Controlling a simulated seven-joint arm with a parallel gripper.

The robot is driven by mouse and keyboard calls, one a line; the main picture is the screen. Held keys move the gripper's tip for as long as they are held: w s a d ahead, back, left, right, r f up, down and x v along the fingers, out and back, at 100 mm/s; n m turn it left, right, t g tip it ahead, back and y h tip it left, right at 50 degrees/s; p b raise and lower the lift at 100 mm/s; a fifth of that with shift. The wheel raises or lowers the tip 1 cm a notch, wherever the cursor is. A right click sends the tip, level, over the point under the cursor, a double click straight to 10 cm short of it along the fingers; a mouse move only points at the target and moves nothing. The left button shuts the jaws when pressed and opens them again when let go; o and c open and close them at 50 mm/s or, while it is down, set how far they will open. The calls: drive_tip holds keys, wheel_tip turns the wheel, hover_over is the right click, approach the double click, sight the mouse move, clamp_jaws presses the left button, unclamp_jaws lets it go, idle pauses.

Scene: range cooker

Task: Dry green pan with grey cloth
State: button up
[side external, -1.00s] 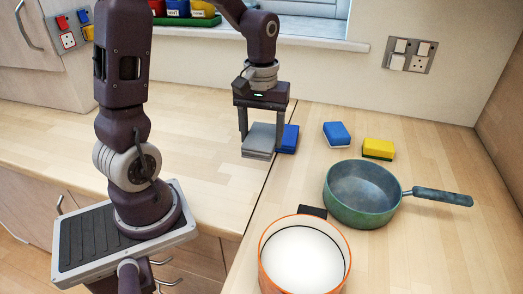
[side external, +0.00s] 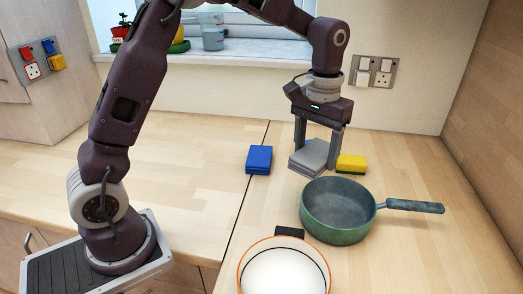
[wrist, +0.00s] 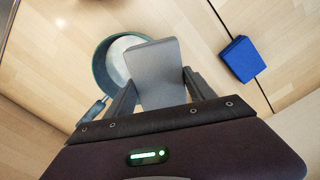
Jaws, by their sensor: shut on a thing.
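My gripper (side external: 316,150) is shut on the grey cloth (side external: 310,157), a folded block held between its two fingers. The cloth is tilted and appears raised above the worktop, behind the green pan (side external: 335,232). The pan stands upright, its handle pointing right. In the wrist view the grey cloth (wrist: 157,75) sticks out beyond the fingers and covers part of the green pan (wrist: 101,66). The pan's inside is only partly visible there.
A folded blue cloth (side external: 259,160) lies left of the gripper. A yellow sponge (side external: 352,164) sits just right of the grey cloth. A white pot with an orange rim (side external: 284,272) stands in front of the pan.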

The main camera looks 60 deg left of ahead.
drive_tip(key=w+d+m, duration=0.2)
drive_tip(key=d, duration=0.5)
drive_tip(key=f, duration=0.4)
drive_tip(key=shift+w+a, duration=0.1)
drive_tip(key=shift+w, duration=0.1)
